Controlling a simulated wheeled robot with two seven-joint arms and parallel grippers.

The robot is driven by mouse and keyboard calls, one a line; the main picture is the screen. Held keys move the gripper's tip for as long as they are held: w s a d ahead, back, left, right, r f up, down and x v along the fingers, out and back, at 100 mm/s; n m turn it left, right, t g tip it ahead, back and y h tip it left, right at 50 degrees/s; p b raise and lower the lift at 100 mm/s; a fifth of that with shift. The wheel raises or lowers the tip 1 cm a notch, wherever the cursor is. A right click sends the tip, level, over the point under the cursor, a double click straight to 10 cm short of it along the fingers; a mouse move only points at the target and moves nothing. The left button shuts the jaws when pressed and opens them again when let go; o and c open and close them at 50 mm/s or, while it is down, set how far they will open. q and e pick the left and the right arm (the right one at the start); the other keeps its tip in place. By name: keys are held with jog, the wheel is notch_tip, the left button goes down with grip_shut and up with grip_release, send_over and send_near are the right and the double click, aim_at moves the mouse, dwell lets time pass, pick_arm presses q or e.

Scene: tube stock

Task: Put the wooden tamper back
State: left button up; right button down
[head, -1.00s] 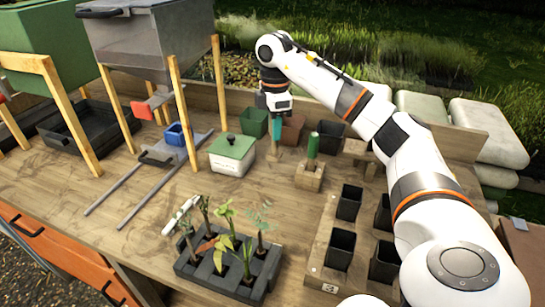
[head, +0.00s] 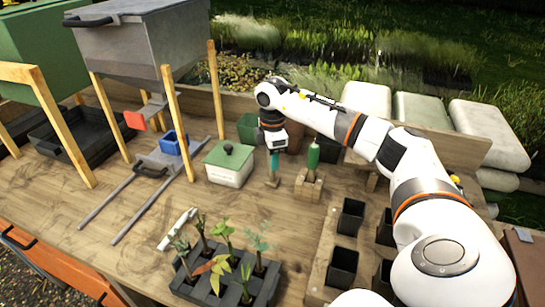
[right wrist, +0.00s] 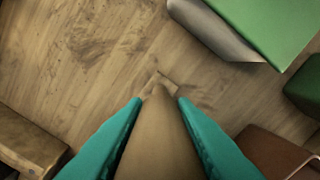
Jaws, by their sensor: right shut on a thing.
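My right gripper (head: 273,160) has teal fingers and is shut on the wooden tamper (head: 272,181), which points downward. In the right wrist view the tamper (right wrist: 160,135) runs as a tapered wooden shaft between both fingers. In the head view its lower end is at or just above the bench; I cannot tell if it touches. A wooden block (head: 307,189) stands just right of it, with a green-handled tool (head: 313,156) upright in it. My left gripper is not in view.
A white box with green lid (head: 229,164) stands left of the gripper. Dark and brown pots stand behind. A black seedling tray (head: 226,286) is in front, and a wooden pot rack (head: 319,272) with black pots is front right. Bench between them is clear.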

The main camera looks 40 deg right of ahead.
jog(key=shift+f, duration=0.15)
jog(key=shift+f, duration=0.15)
jog(key=c, duration=1.2)
grip_release()
notch_tip(320, 180, up, 12)
jog(key=shift+r+b, duration=0.2)
jog(key=shift+b, duration=0.6)
